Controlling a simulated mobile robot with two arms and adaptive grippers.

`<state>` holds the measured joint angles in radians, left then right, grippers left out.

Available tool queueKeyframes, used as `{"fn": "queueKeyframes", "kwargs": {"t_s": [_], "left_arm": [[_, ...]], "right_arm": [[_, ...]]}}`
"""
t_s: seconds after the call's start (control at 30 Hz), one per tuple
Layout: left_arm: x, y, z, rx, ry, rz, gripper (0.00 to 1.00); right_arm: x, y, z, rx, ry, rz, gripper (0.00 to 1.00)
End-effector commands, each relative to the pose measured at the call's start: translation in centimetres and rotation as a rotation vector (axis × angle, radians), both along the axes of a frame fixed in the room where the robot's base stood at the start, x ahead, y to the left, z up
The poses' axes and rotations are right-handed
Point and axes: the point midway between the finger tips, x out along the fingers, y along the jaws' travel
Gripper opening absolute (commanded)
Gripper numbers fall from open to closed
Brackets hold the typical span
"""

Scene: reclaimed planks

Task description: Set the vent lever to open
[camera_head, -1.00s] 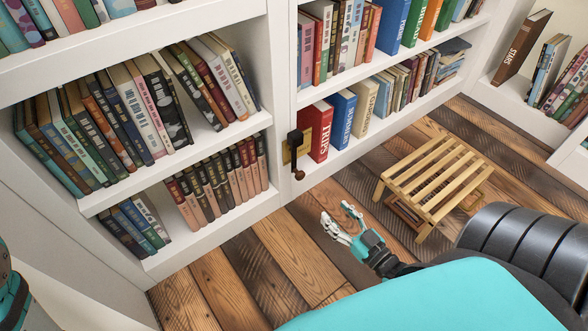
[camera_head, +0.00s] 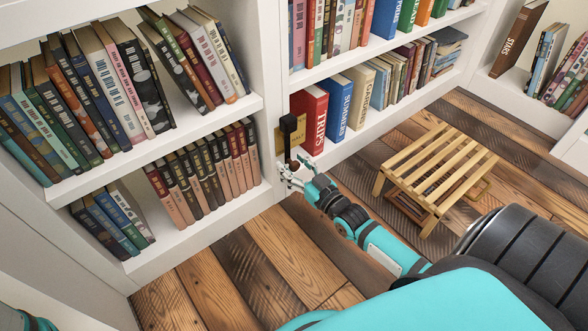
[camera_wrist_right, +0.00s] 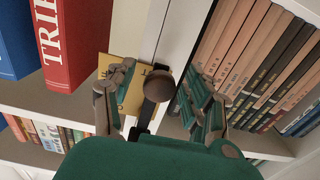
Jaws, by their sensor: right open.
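The vent lever (camera_head: 289,135) is a dark bar with a round brown knob, mounted on a brass plate (camera_head: 303,133) on the white bookcase upright. In the head view it hangs downward, knob lowest. My right gripper (camera_head: 287,174) is at the lever's lower end. In the right wrist view the knob (camera_wrist_right: 159,86) lies between the open fingers of the right gripper (camera_wrist_right: 160,95), with gaps visible on both sides. Part of the lever is hidden behind the knob there, and I see no firm contact. My left gripper is out of view.
White bookcases (camera_head: 200,232) full of books stand on both sides of the lever. A red book (camera_head: 311,118) is close to its right. A slatted wooden stool (camera_head: 437,170) stands on the plank floor (camera_head: 262,255) to the right.

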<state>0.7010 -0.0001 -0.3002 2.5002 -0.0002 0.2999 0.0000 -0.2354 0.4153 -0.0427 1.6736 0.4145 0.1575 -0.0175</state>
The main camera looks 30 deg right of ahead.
Motion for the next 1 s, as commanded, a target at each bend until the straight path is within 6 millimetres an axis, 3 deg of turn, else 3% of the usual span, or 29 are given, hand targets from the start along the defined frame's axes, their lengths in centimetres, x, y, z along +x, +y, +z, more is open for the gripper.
{"fn": "queueKeyframes", "kwargs": {"t_s": [0.23, 0.63, 1.0], "left_arm": [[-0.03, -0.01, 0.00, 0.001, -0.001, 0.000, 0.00], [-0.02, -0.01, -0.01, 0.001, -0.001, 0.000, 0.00], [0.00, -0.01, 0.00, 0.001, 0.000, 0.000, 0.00]], "right_arm": [[0.06, 0.02, 0.01, 0.000, 0.001, 0.000, 0.53], [0.04, 0.02, 0.01, 0.000, 0.000, 0.000, 0.00], [-0.03, 0.06, -0.03, 0.000, 0.000, 0.001, 0.00]]}}
